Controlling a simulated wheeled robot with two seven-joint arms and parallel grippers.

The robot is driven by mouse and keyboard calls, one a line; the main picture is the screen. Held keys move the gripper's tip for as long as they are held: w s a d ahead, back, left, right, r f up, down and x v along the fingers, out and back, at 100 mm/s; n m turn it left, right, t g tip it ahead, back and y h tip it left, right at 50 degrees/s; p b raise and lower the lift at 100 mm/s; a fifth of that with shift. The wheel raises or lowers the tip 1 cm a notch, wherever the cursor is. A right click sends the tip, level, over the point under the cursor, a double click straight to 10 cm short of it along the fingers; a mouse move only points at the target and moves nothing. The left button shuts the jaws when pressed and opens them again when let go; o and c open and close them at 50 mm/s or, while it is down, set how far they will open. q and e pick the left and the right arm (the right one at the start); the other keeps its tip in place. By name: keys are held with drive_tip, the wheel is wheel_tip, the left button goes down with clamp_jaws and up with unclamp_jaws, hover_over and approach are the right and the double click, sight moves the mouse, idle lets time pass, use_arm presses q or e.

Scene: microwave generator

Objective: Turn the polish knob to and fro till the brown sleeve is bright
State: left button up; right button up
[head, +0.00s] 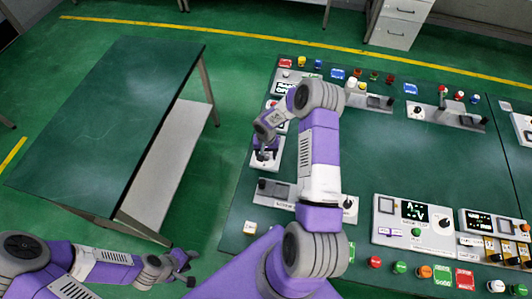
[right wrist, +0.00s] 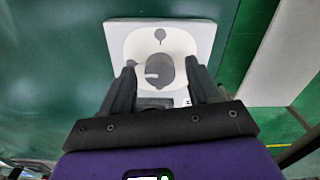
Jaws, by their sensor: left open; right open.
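In the right wrist view a round dark grey knob (right wrist: 160,68) with a pale pointer mark towards the left sits on a white plate (right wrist: 118,38). I cannot read a label saying it is the polish knob. My right gripper (right wrist: 161,72) is open, one finger on each side of the knob, with a gap at both sides. In the head view this gripper (head: 265,152) is over a white panel (head: 274,163) at the left edge of the right table. My left gripper (head: 187,263) is open and empty, low at the left. I cannot make out the brown sleeve.
The right table (head: 330,106) carries several panels with knobs, buttons and displays. A display panel (head: 413,222) stands at the front right, and loose coloured buttons line the edges. A bare green table (head: 110,110) stands at the left, with open floor between.

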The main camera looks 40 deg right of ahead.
drive_tip(key=shift+c, duration=0.2)
drive_tip(key=c, duration=1)
drive_tip(key=shift+f+n+b, duration=0.1)
drive_tip(key=shift+n+b, duration=0.75)
drive_tip(key=shift+n, duration=0.25)
drive_tip(key=n+b, duration=0.1)
drive_tip(key=n, duration=0.2)
drive_tip(key=shift+n+b, duration=0.3)
drive_tip(key=shift+b, duration=0.05)
drive_tip(key=n+b, duration=0.1)
drive_tip(key=n, duration=0.2)
drive_tip(key=shift+n+b, duration=0.3)
drive_tip(key=shift+n, duration=1.6)
